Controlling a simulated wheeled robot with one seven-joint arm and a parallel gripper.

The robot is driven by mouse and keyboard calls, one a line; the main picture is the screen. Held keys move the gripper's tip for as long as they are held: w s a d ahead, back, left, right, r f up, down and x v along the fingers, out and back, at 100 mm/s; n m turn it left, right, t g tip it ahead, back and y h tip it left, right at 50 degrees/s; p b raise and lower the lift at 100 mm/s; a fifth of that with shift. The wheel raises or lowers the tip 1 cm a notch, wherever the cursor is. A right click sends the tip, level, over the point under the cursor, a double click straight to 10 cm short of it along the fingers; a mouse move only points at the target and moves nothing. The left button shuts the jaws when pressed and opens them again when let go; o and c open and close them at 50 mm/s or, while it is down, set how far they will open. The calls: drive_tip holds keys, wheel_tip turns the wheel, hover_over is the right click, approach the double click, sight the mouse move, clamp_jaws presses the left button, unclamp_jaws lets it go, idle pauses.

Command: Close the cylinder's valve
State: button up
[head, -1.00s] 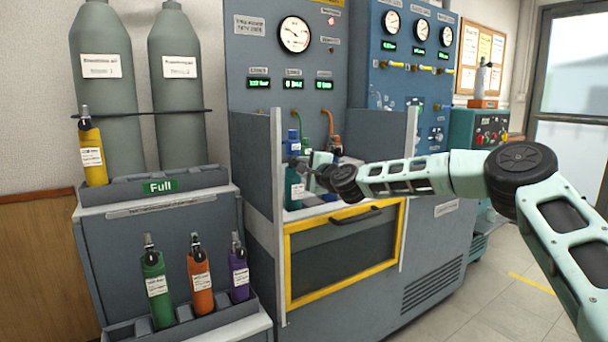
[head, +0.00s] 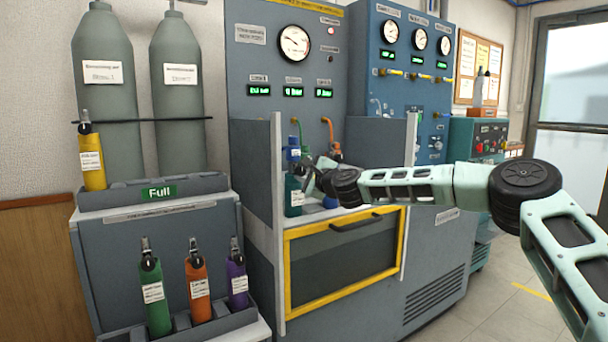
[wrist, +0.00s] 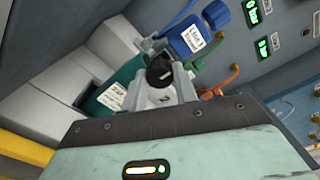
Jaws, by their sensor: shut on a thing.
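A teal cylinder (head: 293,195) stands in the bench's recess, with a blue fitting (head: 293,148) above it. In the wrist view the cylinder (wrist: 118,88) has a white label, and its valve has a round black knob (wrist: 160,70). My gripper (head: 312,172) is at the valve, to the right of the cylinder in the head view. In the wrist view my gripper (wrist: 165,85) is shut on the knob, with a finger on each side of it. The valve's lower part is partly hidden by the fingers.
Grey side panels (head: 278,220) flank the recess, above a yellow-framed drawer (head: 345,260). Orange (head: 330,135) and green hoses hang behind my gripper. A rack at the left holds a yellow cylinder (head: 92,160) above and green, orange and purple ones below.

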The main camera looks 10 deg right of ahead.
drive_tip(key=o, duration=1)
drive_tip(key=v, duration=1.7)
drive_tip(key=shift+s, duration=0.2)
